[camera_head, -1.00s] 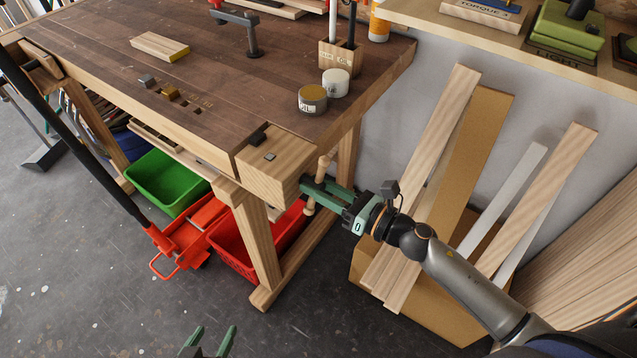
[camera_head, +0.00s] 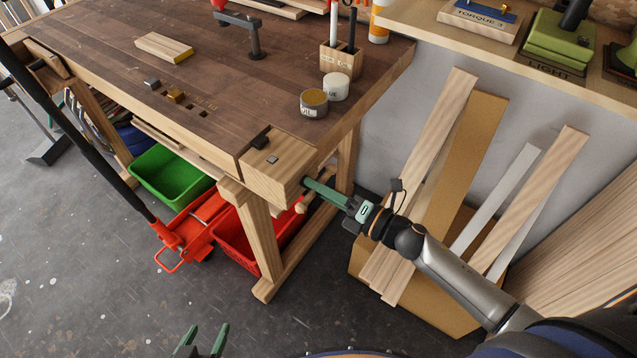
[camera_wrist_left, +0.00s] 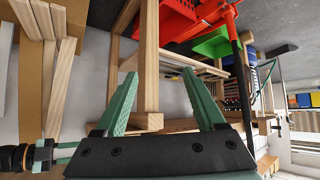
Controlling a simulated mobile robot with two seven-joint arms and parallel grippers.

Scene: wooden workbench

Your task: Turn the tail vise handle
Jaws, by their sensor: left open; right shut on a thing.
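The tail vise (camera_head: 280,165) is a light wooden block at the bench's near right corner in the head view. Its wooden handle (camera_head: 301,205) shows only in part below my right gripper's fingers. My right gripper (camera_head: 312,187) has green fingers and is shut on the handle at the vise's right end; the fingers hide most of the grip. My left gripper (camera_head: 203,342) shows at the bottom edge of the head view. It is open and empty, well apart from the bench; its spread green fingers also fill the left wrist view (camera_wrist_left: 165,100).
The workbench top (camera_head: 200,100) holds a wood block (camera_head: 163,47), tins (camera_head: 314,103) and a pencil holder (camera_head: 340,60). A green bin (camera_head: 165,178) and red bin (camera_head: 245,250) sit below. Planks (camera_head: 430,150) lean on the wall at right.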

